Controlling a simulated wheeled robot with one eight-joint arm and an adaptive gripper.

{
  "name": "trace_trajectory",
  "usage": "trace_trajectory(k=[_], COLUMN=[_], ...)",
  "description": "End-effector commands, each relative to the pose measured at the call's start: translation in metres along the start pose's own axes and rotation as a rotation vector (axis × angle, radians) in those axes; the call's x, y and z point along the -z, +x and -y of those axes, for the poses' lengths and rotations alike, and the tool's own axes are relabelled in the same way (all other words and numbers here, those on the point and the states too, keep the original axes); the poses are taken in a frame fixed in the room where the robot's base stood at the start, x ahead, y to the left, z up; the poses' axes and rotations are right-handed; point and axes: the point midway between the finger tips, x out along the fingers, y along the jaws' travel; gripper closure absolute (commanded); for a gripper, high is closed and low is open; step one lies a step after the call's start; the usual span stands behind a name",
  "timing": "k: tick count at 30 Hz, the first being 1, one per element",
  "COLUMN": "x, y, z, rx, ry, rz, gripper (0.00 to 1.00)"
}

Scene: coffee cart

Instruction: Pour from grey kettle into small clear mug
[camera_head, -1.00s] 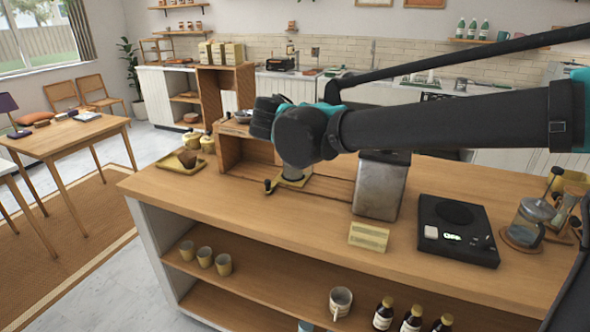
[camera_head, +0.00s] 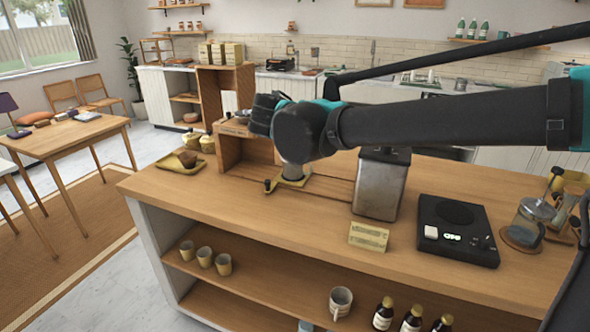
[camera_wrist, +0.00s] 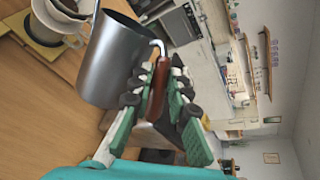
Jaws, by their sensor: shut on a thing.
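The grey kettle (camera_wrist: 118,62) is a metal vessel with a brown handle (camera_wrist: 159,88), seen in the wrist view. My gripper (camera_wrist: 158,86) is shut on that handle, with green-backed fingers on both sides. At upper left, beyond the kettle, a white cone-shaped piece (camera_wrist: 52,20) sits over a darker, see-through cup that looks like the small clear mug (camera_wrist: 42,34). In the head view my arm hides the kettle. A small greyish vessel (camera_head: 293,172) on a yellow base shows just below my wrist; I cannot tell whether it is the mug.
A metal canister (camera_head: 378,187) stands right of my wrist on the wooden counter (camera_head: 290,222). A small yellow card (camera_head: 368,236), a black scale (camera_head: 458,226) and a glass press (camera_head: 528,222) are farther right. A yellow tray (camera_head: 176,168) is at left.

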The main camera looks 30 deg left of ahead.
Motion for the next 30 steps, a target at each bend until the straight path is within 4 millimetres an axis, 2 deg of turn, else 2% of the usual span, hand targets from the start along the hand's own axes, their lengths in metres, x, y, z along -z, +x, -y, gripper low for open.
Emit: trace_trajectory(k=[13,30], x=[0.001,0.018], y=[0.000,0.002], z=[0.000,-0.009], rx=[0.002,0.020], ry=[0.004,0.088], rz=[0.003,0.062], gripper=[1.00,1.00])
